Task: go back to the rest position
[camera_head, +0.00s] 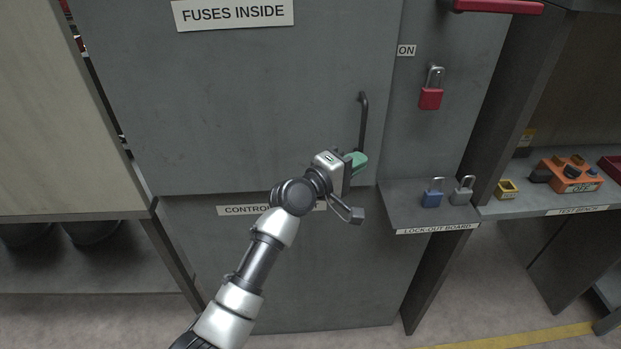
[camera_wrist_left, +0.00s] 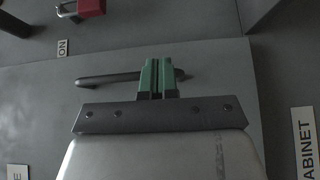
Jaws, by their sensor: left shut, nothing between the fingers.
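My left gripper (camera_head: 358,160) is in front of the grey cabinet door (camera_head: 240,100), beside the lower end of the dark bar handle (camera_head: 363,115). Its green fingers are together with nothing between them. My right gripper is in neither view.
A red padlock (camera_head: 431,98) hangs on the panel under the ON label. A blue padlock (camera_head: 432,197) and a grey padlock (camera_head: 462,194) stand on the lock-out board shelf (camera_head: 400,215). An orange control box (camera_head: 570,176) sits on the test bench at right.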

